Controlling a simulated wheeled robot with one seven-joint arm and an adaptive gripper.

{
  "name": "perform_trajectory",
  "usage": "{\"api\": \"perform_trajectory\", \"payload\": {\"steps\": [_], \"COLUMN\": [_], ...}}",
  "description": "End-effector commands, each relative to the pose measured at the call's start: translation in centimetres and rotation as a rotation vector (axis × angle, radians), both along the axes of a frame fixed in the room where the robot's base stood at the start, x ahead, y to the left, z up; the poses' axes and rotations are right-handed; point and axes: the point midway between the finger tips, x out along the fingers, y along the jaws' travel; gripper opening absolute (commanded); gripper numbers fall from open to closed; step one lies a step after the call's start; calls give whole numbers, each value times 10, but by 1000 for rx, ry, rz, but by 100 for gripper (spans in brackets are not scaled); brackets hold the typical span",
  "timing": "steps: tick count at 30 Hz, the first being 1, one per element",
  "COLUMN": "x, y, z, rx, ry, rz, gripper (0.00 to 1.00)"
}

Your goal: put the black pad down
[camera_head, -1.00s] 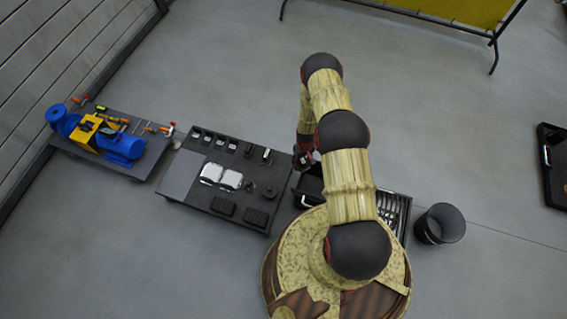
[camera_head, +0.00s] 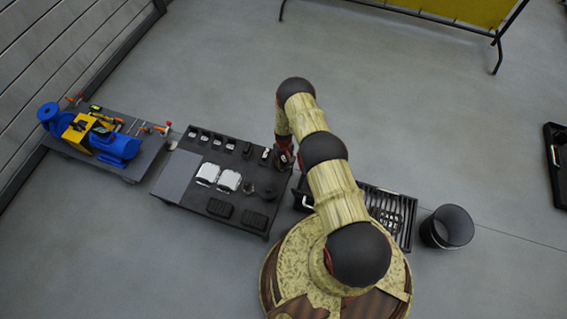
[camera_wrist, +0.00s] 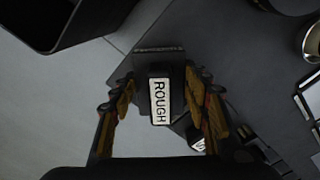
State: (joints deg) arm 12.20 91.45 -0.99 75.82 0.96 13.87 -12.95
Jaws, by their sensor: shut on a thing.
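My gripper (camera_wrist: 160,82) is shut on a black pad (camera_wrist: 158,70) with a white label reading "ROUGH", seen between the fingers in the wrist view. In the head view my gripper (camera_head: 284,160) is at the right end of the dark table (camera_head: 176,177), and the pad cannot be made out there. In the wrist view the table top (camera_wrist: 225,50) lies behind and right of the pad, with pale floor to the left. Whether the pad touches the table cannot be told.
The table carries two white-topped blocks (camera_head: 207,174), two black ribbed blocks (camera_head: 219,208), round dark pieces (camera_head: 267,192) and a back row of small labelled items (camera_head: 217,139). A slatted rack (camera_head: 392,215) and black bin (camera_head: 447,227) stand right. A blue pump (camera_head: 117,147) is left.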

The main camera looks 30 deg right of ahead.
Motion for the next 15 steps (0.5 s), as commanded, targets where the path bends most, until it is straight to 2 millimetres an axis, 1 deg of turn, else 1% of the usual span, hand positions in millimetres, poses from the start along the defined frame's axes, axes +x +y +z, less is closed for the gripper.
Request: {"api": "perform_trajectory", "payload": {"steps": [1, 2, 9, 13, 14, 15], "x": [1, 2, 2, 1, 2, 2], "y": [0, 0, -1, -1, -1, -1], "z": [-8, -9, -7, -10, -10, -10], "rx": [0, 0, 0, 0, 0, 0], "ry": [-2, -3, -3, -3, -3, -3], "rz": [0, 0, 0, 0, 0, 0], "gripper": [14, 14, 14, 14, 47, 50]}}
